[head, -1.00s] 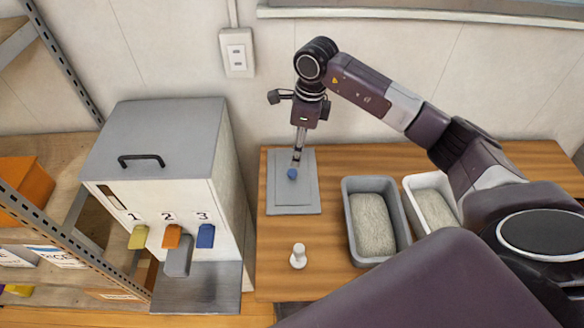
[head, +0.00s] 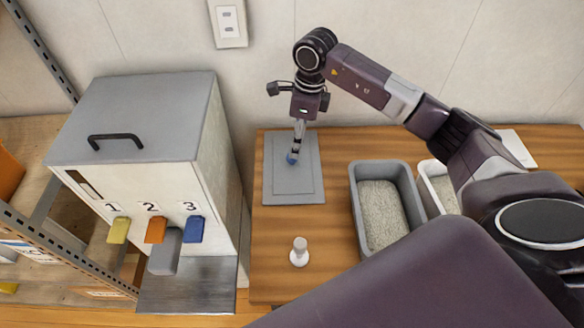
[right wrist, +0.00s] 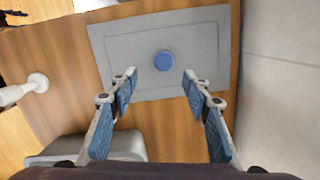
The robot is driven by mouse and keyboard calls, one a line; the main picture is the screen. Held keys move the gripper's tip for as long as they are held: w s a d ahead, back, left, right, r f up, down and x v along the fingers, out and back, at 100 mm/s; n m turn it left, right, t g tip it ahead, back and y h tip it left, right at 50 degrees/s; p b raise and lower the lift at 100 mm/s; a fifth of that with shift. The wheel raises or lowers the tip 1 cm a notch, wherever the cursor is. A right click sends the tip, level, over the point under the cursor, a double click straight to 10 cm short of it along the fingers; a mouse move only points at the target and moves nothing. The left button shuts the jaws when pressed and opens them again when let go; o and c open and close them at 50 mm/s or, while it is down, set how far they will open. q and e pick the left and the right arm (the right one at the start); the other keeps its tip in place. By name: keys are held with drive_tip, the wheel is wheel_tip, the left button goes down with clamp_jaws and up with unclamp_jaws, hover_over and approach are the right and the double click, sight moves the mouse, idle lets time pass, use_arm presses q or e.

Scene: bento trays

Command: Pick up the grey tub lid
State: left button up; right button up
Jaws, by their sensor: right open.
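The grey tub lid (head: 300,189) lies flat on the wooden table near the wall, with a round blue knob at its middle. In the right wrist view the lid (right wrist: 115,70) and its blue knob (right wrist: 164,61) show just beyond the fingertips. My right gripper (head: 296,154) points down over the knob; in the right wrist view its two blue-padded fingers (right wrist: 160,80) are spread apart with nothing between them. The knob appears centred between the fingers but still ahead of them. My left gripper is not in view.
A grey tub (head: 357,205) filled with grainy pale material stands right of the lid, beside a white tub (head: 428,170). A small white peg-like object (head: 299,252) stands in front of the lid. A grey-topped dispenser (head: 135,110) is at left.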

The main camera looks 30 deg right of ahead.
sight(292, 161)
drive_tip(key=shift+a+f+p, duration=0.2)
drive_tip(key=shift+f+p, duration=0.15)
drive_tip(key=shift+f, duration=0.4)
drive_tip(key=shift+w+f+p, duration=0.15)
drive_tip(key=shift+f+p, duration=0.4)
drive_tip(key=shift+f, duration=0.2)
drive_tip(key=f, duration=0.1)
drive_tip(key=w+f+p, duration=0.1)
drive_tip(key=f, duration=0.1)
drive_tip(key=shift+a+f, duration=0.15)
drive_tip(key=shift+f, duration=0.05)
drive_tip(key=shift+f+p, duration=0.3)
drive_tip(key=shift+f, duration=0.15)
clamp_jaws()
